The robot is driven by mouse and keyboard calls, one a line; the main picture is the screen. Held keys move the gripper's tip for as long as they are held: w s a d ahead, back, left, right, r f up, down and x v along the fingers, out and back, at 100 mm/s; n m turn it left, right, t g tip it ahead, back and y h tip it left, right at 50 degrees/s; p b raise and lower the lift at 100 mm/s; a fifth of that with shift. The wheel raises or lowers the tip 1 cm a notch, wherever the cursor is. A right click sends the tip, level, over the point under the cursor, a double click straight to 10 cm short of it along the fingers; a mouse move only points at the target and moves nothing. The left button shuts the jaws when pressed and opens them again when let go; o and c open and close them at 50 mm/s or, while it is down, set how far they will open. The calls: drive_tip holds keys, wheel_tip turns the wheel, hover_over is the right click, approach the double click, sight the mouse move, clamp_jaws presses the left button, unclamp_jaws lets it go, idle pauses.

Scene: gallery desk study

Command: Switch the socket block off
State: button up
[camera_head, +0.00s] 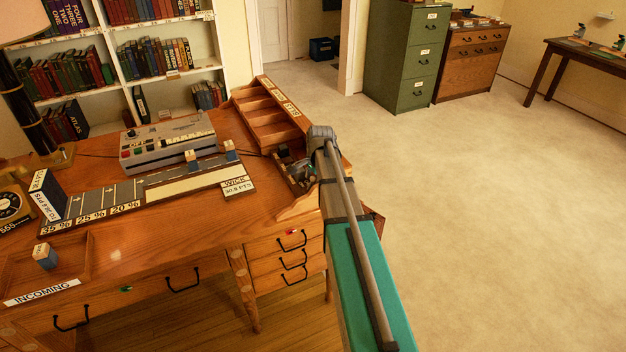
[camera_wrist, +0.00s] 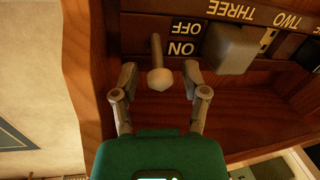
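The socket block (camera_wrist: 186,38) shows in the wrist view as a dark panel with pale OFF, ON, THREE and TWO labels, upside down there. Its lever (camera_wrist: 157,52) has a round pale knob and stands beside the OFF and ON labels. The knob end lies nearer the ON side, though the lever's exact throw is hard to judge. My gripper (camera_wrist: 160,76) is open, with one finger on each side of the knob. I cannot tell whether either finger touches it. In the head view my arm mostly hides the block and my gripper at the desk's right end.
A grey plug-like block (camera_wrist: 231,49) sits close to the right finger. A wooden wall (camera_wrist: 88,60) runs close to the left finger. The desk (camera_head: 190,225) carries a grey machine (camera_head: 167,141) and a pigeonhole rack (camera_head: 266,118). Open floor (camera_head: 480,200) lies to the right.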

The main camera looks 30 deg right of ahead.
sight(303, 191)
clamp_jaws()
drive_tip(key=shift+s+a+h, duration=0.1)
drive_tip(key=shift+a+h, duration=0.1)
drive_tip(key=shift+h, duration=0.1)
drive_tip(key=shift+a+h, duration=0.35)
drive_tip(key=shift+h, duration=0.35)
drive_tip(key=shift+a+h+b, duration=0.45)
drive_tip(key=shift+h+b, duration=0.05)
drive_tip(key=shift+h, duration=0.6)
drive_tip(key=h+b, duration=0.1)
drive_tip(key=a+h+b, duration=0.1)
drive_tip(key=n+h+b, duration=0.1)
drive_tip(key=h+b, duration=0.1)
drive_tip(key=shift+a+f, duration=0.2)
drive_tip(key=shift+a, duration=0.1)
drive_tip(key=shift+a+h+b, duration=0.2)
drive_tip(key=shift+h+b, duration=0.45)
drive_tip(key=shift+h, duration=0.25)
drive_tip(key=shift+r, duration=0.15)
